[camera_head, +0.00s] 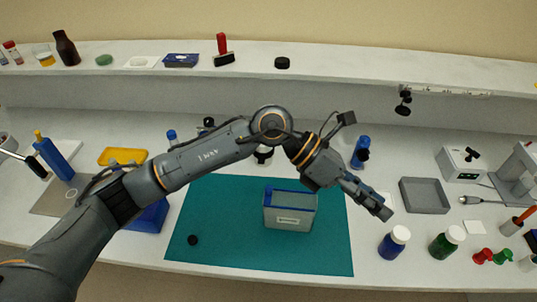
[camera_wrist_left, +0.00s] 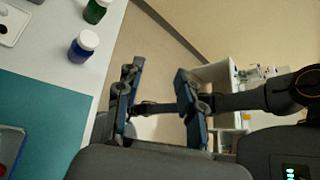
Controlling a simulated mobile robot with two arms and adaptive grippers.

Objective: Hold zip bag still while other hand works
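The zip bag (camera_head: 290,217) stands on the teal mat (camera_head: 215,250), a pale translucent pouch with a blue top edge and a white label. Its edge shows at the lower left of the left wrist view (camera_wrist_left: 12,150). My left gripper (camera_head: 376,203) is above and to the right of the bag, apart from it, pointing down and right. In the left wrist view its two fingers (camera_wrist_left: 160,100) stand apart with nothing held between them.
A small black cap (camera_head: 192,240) lies on the mat's left. A shelf (camera_head: 330,66) runs along the back.

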